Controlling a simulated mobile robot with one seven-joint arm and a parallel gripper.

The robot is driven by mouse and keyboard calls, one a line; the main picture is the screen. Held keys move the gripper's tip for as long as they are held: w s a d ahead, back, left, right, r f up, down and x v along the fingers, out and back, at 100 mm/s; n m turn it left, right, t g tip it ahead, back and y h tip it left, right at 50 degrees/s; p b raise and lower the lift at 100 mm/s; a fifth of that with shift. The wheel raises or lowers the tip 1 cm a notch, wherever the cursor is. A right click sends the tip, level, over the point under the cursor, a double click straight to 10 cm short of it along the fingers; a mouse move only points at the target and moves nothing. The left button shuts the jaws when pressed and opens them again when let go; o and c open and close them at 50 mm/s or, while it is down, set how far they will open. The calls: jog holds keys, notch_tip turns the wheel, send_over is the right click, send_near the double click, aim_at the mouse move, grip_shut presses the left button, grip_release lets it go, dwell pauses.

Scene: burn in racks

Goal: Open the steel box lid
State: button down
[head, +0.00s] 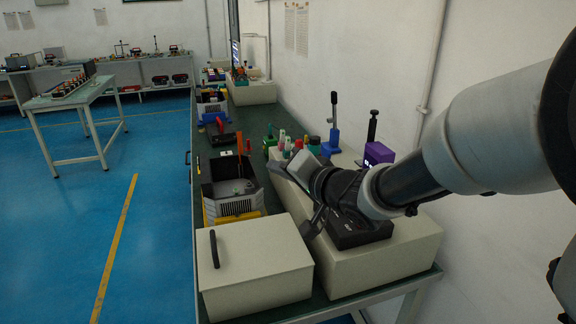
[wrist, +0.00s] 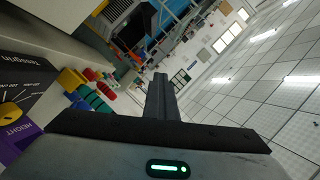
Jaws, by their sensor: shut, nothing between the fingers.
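A cream box (head: 262,262), which appears to be the steel box, stands at the near end of the green bench in the head view. Its lid is down, and a dark bar handle (head: 214,249) is on the left part of its top.
A grey and black open bin (head: 232,188) stands behind the box.

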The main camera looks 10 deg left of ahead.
dwell(0.4)
jog(key=c, duration=1.8)
grip_release()
jog(key=p+v, duration=0.1)
jog(key=v, duration=1.6)
jog(key=shift+s, duration=0.15)
jog(key=shift+d, duration=0.15)
